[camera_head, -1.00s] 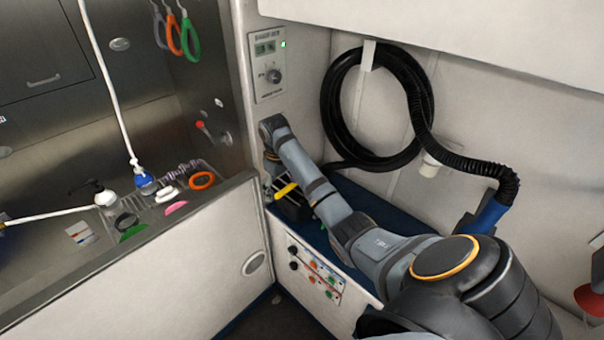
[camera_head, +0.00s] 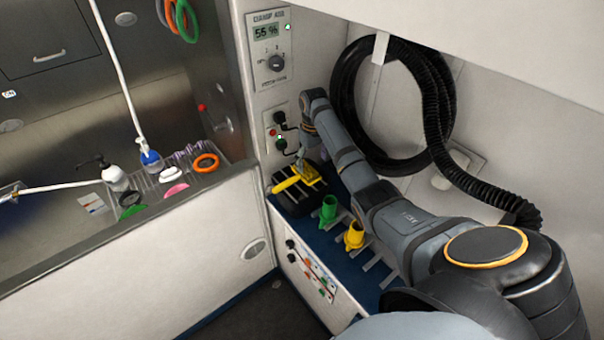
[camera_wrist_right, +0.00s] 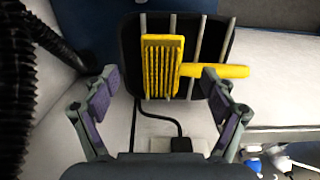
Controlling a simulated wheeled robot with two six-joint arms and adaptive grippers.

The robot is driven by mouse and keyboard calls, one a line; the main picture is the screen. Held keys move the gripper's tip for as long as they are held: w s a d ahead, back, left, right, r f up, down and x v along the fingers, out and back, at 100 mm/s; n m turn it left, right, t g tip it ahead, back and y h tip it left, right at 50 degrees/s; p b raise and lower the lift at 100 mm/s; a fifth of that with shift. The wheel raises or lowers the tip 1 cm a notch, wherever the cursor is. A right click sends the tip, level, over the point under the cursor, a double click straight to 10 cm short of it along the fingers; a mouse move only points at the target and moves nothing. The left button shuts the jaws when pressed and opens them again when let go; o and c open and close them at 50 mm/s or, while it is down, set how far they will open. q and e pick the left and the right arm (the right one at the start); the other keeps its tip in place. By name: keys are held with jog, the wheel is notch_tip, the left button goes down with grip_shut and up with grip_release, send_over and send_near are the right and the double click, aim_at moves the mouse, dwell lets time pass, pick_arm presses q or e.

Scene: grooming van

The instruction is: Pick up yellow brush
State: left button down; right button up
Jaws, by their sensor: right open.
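The yellow brush (camera_head: 297,176) lies on a black rack with metal bars (camera_head: 293,197) at the back of the blue shelf. In the right wrist view the brush (camera_wrist_right: 163,67) shows its ribbed head, and its handle points right. My right gripper (camera_wrist_right: 159,86) is open, with one finger on each side of the brush head. The right finger is close to the handle; I cannot tell if it touches. The fingertips are not clear in the head view. My left gripper is not in view.
A green nozzle (camera_head: 329,209) and a yellow nozzle (camera_head: 354,235) stand on the blue shelf nearer me. A black coiled hose (camera_head: 345,105) hangs on the wall. A control panel (camera_head: 268,50) is behind. A steel tub with bottles and rings is left.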

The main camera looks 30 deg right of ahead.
aim_at(312, 174)
jog(key=shift+s+f+p, duration=0.1)
jog(key=shift+f+p, duration=0.2)
jog(key=shift+f, duration=0.05)
jog(key=f, duration=0.1)
jog(key=f+p, duration=0.1)
jog(key=f, duration=0.2)
jog(key=shift+s+a, duration=0.2)
jog(key=shift+s, duration=0.05)
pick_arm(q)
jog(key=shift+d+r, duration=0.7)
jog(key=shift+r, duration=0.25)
pick_arm(e)
jog(key=shift+w+d+f, duration=0.1)
jog(key=shift+f, duration=0.2)
